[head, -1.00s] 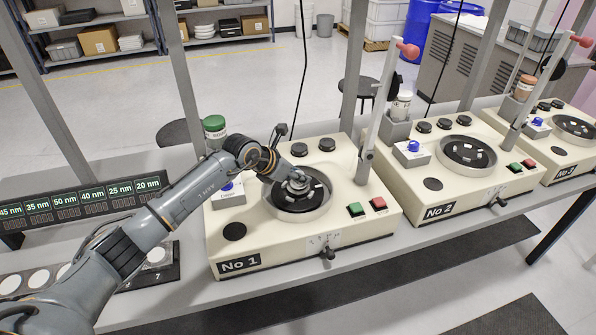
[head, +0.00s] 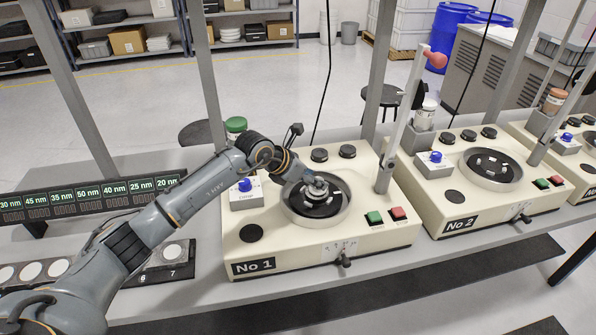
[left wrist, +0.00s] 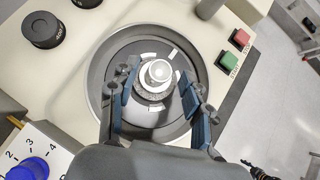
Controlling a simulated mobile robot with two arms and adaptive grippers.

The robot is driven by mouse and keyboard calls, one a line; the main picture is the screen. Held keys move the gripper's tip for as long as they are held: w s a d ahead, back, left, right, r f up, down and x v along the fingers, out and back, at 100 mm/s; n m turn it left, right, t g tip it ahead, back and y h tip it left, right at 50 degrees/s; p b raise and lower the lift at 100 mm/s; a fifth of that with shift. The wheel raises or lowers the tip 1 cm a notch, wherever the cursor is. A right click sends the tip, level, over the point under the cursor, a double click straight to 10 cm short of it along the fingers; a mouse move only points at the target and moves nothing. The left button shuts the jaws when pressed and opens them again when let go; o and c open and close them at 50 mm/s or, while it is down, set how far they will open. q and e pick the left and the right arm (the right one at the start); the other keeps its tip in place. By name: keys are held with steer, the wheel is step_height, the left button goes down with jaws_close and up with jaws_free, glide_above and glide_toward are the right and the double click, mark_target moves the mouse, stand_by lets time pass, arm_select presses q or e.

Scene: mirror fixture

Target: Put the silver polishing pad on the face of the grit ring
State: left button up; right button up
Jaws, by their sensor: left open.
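A round silver piece (left wrist: 159,72), which looks like the silver polishing pad, sits at the centre of a dark knurled ring (left wrist: 150,90), apparently the grit ring. They are on the black turntable of machine No 1 in the left wrist view. My left gripper (left wrist: 163,95) is open, its blue-padded fingers on either side of the ring and apart from the silver piece. In the head view my left gripper (head: 318,190) points down over the No 1 turntable and hides part of it. Whether the silver piece rests flat on the ring is hard to tell. My right gripper is not in view.
Machine No 1 (head: 290,250) has a raised turntable rim (head: 345,210), green and red buttons, and an upright lever post (head: 390,165) on its right. Machine No 2 (head: 500,215) stands to the right. A tray of white discs (head: 165,270) lies at the left.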

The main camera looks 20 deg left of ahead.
arm_select(q)
steer(key=b+v, duration=0.2)
steer(key=v, duration=0.7)
steer(key=shift+s+r, duration=0.15)
steer(key=shift+r, duration=0.05)
